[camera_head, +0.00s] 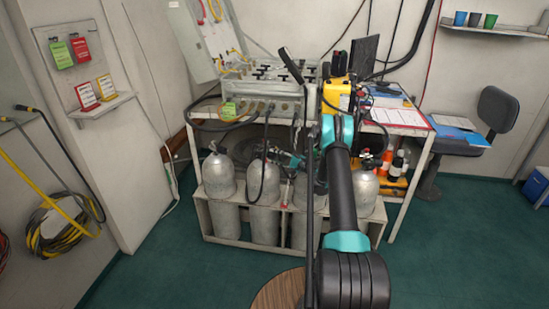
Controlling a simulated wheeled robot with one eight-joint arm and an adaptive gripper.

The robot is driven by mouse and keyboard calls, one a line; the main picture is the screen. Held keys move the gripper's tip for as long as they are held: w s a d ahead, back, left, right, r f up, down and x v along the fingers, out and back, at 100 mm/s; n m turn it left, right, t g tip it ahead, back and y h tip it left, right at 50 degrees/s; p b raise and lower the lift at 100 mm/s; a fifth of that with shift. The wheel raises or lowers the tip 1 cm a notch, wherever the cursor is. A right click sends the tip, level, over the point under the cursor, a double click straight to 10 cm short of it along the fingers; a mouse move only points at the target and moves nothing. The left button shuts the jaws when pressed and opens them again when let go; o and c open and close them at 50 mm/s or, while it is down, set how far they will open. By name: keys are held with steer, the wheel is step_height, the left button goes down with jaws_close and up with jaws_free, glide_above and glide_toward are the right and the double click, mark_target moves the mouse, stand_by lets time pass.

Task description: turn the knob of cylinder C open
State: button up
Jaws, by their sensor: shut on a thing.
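Several grey cylinders stand in a row in a low rack (225,238) under the bench. The leftmost cylinder (218,178) and the one beside it (263,185) show clearly. The rightmost cylinder (365,190) shows to the right of my arm. Another cylinder (299,205) between them is largely hidden by my arm and a dark upright bar. I cannot read which one is C. My gripper (284,157) is small and dark at the cylinder tops, left of my arm. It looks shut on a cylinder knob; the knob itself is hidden.
A panel (262,90) with valves and hoses sits on the bench above the cylinders. A round wooden top (278,291) is at the front. Green floor (180,275) is clear at left.

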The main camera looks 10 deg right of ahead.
steer(key=shift+n, duration=0.7)
steer(key=o, duration=1.2)
steer(key=shift+c, duration=0.2)
steer(key=v, duration=1.2)
